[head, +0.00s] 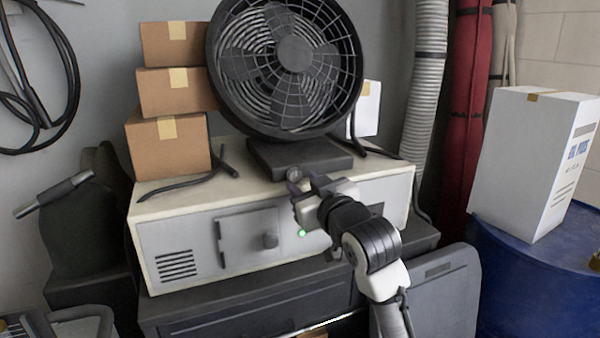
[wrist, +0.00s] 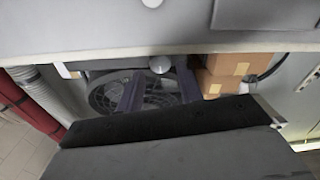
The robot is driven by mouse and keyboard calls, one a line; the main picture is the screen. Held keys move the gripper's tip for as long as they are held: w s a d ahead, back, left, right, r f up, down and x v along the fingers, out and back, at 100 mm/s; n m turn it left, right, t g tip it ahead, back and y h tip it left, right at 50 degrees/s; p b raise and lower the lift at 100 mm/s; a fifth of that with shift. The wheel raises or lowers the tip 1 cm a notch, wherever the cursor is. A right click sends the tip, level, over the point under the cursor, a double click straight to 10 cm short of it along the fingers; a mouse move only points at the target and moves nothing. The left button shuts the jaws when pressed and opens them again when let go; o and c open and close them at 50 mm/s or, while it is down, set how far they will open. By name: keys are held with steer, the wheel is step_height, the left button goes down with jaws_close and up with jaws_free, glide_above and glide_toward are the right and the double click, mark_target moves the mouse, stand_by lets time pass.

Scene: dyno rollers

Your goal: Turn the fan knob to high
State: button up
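The black fan (head: 293,55) stands on a dark base (head: 310,158) on top of the white cabinet. A small round grey knob (head: 295,174) is on the front of this base, partly hidden by my gripper. My gripper (head: 303,181) is right at the knob. In the wrist view, which is upside down, the fan (wrist: 108,97) and the knob (wrist: 160,64) show again. My two dark fingers stand apart, one on each side of the knob in that picture, so my gripper (wrist: 160,88) is open. Contact with the knob and its setting cannot be made out.
Cardboard boxes (head: 168,145) are stacked left of the fan. A ribbed grey hose (head: 428,90) hangs at right. A white box (head: 528,160) stands on a blue drum (head: 500,270).

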mark_target(296, 176)
steer(key=shift+x, duration=1.5)
steer(key=shift+c, duration=0.2)
steer(key=c, duration=0.7)
steer(key=shift+m+p, duration=0.8)
steer(key=shift+m, duration=0.7)
steer(key=o, duration=0.7)
steer(key=shift+o, duration=0.2)
